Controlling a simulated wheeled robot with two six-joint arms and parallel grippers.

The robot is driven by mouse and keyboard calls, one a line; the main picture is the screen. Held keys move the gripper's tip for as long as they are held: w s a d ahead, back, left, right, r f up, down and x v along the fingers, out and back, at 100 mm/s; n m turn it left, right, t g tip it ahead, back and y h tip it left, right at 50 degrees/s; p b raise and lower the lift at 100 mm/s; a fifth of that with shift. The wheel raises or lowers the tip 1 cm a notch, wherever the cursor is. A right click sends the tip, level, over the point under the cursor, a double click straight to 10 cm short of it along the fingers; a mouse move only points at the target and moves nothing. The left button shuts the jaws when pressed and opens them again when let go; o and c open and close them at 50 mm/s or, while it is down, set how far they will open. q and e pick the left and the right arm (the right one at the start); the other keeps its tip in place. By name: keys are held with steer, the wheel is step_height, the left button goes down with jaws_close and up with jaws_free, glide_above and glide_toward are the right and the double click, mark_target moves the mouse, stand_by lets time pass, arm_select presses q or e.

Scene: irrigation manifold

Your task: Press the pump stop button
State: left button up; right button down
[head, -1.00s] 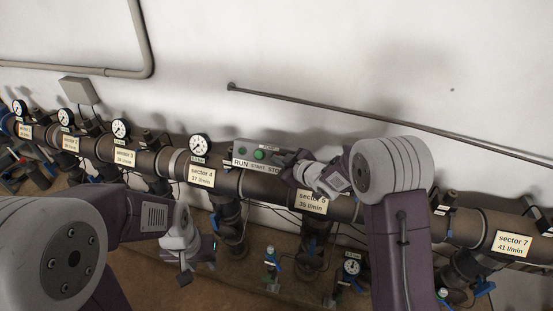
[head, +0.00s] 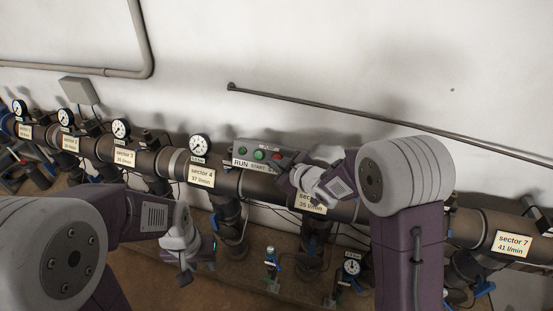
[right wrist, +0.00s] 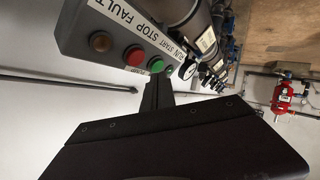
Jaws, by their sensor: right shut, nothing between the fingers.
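The pump control box (head: 250,147) sits on the pipe in the middle of the head view. Its red stop button (head: 277,156) shows right of the green start button (head: 259,155). In the right wrist view the red stop button (right wrist: 134,55) lies between the amber fault light (right wrist: 101,41) and the green start button (right wrist: 154,66). My right gripper (right wrist: 156,84) is shut and empty, its dark tip just below the green button in that picture; I see no contact. In the head view my left gripper (head: 190,272) hangs low, away from the box; its jaw gap is unclear.
The main pipe (head: 230,184) runs across the head view, with gauges such as the sector 4 gauge (head: 200,145) and several valves below. A thin rod (head: 330,111) slopes along the white wall. The wall above the box is otherwise clear.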

steer(key=shift+s+a+r, duration=0.15)
steer(key=shift+s+r, duration=0.15)
steer(key=shift+s, duration=0.15)
steer(key=shift+s+a+r, duration=0.15)
steer(key=shift+s+r, duration=0.1)
steer(key=shift+s, duration=0.2)
steer(key=d+r+t, duration=0.1)
steer(key=d+r, duration=0.2)
steer(key=r, duration=0.1)
steer(key=s+d+f+m+g+h, duration=0.1)
steer(key=s+d+f+m+h, duration=0.15)
steer(key=d, duration=0.35)
steer(key=s+d+f+m+g+h, duration=0.1)
steer(key=s+d+f+m+h, duration=0.15)
steer(key=d+m, duration=0.2)
steer(key=s+d+f+m+g, duration=0.1)
steer(key=s+f+g, duration=0.2)
steer(key=s, duration=0.3)
steer(key=s+d+f+m+g+h, duration=0.1)
steer(key=s+f+m+g, duration=0.1)
steer(key=s, duration=0.5)
steer(key=s+d+f+m+g+h, duration=0.1)
steer(key=s+d+f+m+g, duration=0.1)
steer(key=s, duration=0.4)
steer(key=shift+s+f+g, duration=0.35)
steer(key=shift+f+g, duration=0.55)
